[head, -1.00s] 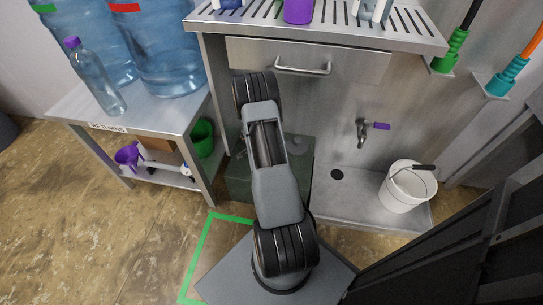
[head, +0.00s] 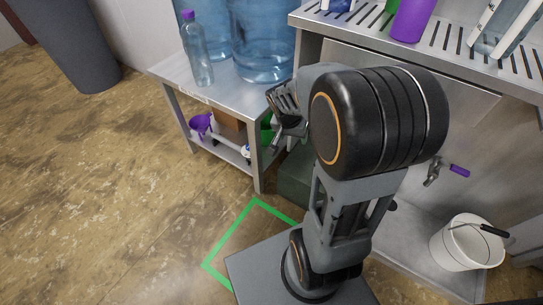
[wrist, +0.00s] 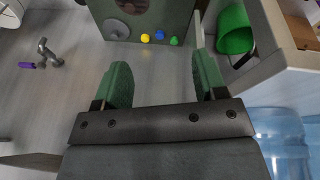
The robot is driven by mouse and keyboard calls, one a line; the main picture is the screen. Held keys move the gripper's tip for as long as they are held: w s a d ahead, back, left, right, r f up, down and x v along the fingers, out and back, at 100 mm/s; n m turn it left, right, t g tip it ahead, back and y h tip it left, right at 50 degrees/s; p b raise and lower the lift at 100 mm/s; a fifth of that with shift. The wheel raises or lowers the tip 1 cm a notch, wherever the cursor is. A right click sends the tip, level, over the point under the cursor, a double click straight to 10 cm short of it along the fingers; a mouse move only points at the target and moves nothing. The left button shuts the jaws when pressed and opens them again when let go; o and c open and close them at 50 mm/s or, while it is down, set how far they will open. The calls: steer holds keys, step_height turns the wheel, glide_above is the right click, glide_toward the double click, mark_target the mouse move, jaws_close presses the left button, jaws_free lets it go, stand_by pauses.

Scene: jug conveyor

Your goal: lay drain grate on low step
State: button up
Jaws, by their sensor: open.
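I cannot make out a drain grate for certain in either view. A flat grey disc (wrist: 117,29) shows on the dark green box in the wrist view; I cannot tell what it is. The low step is probably the metal ledge (head: 408,249) at floor level under the tap, partly hidden by my arm in the head view. My gripper (wrist: 160,84) is open, with its two green fingers apart and nothing between them. In the head view, my gripper (head: 287,110) is beside the side table, partly hidden by my wrist.
The dark green box (head: 294,178) stands between the side table (head: 166,72) and the ledge. A white bucket (head: 462,245) stands on the ledge. A tap (head: 436,170) juts from the metal panel. A green bucket (wrist: 234,30) is near the table leg.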

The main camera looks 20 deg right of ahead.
steer(key=s+a+r+n+t+y, duration=0.1)
steer(key=s+a+r+n+y, duration=0.2)
steer(key=s+a+r+n, duration=0.3)
steer(key=s+a+n, duration=0.2)
steer(key=s+a, duration=0.1)
steer(key=a, duration=0.2)
steer(key=shift+a+n+t, duration=0.25)
steer(key=shift+n+t, duration=0.05)
steer(key=shift+n, duration=0.1)
steer(key=shift+r, duration=0.1)
steer(key=w+a+r+n+t+p, duration=0.1)
steer(key=w+a+r+n+p, duration=0.3)
steer(key=r+p, duration=0.45)
steer(key=s+d+r+m+p, duration=0.1)
steer(key=s+r+m+p, duration=0.1)
steer(key=r+p, duration=0.8)
steer(key=s+d+r+m+p, duration=0.1)
steer(key=s+d+r+p, duration=0.1)
steer(key=r+p, duration=0.8)
steer(key=shift+d+r+m, duration=0.3)
steer(key=shift+r+m, duration=0.1)
steer(key=shift+r, duration=0.45)
steer(key=shift+s, duration=0.1)
